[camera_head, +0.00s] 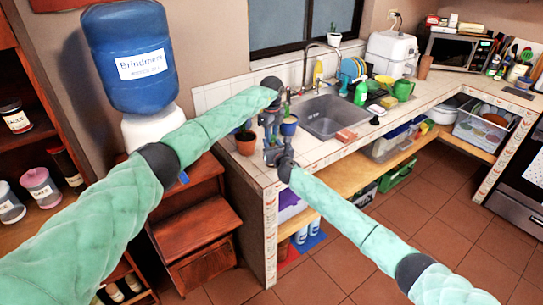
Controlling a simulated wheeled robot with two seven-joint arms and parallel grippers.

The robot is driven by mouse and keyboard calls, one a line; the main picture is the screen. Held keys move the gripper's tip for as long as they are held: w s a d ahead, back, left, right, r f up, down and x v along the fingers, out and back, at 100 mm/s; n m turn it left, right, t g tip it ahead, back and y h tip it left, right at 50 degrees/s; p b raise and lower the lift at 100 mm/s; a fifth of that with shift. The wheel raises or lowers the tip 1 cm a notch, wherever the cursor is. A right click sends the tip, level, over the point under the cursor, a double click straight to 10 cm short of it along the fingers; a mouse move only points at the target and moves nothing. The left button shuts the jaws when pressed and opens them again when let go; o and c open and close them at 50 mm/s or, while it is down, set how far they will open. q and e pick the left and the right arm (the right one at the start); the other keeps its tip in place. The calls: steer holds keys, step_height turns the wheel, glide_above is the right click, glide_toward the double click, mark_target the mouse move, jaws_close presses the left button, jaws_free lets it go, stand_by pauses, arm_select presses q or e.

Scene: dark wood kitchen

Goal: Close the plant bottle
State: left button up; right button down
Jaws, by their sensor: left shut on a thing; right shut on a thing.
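My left gripper (269,118) reaches in from the left and points down over the left end of the counter. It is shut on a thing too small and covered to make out. My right gripper (274,152) comes from the lower right and is just below the left one, close to the counter's front edge. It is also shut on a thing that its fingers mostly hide. The two grippers are very close together, one above the other. I cannot clearly pick out the plant bottle or its cap; the grippers cover that spot.
A terracotta pot (246,143) stands left of the grippers, and a blue pot (289,125) with a plant stands right of them. The sink (335,117) is further right. A water dispenser (130,55) stands at the left.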

arm_select(q)
steer(key=m, duration=0.7)
arm_select(e)
steer(key=shift+a+f, duration=0.1)
arm_select(q)
steer(key=m, duration=0.5)
steer(key=shift+m, duration=0.3)
steer(key=m, duration=0.5)
steer(key=shift+m, duration=0.3)
steer(key=m, duration=0.6)
steer(key=shift+m, duration=0.3)
arm_select(e)
steer(key=shift+s, duration=0.1)
arm_select(q)
steer(key=o, duration=1.1)
steer(key=shift+r, duration=2.25)
arm_select(e)
steer(key=shift+f, duration=0.1)
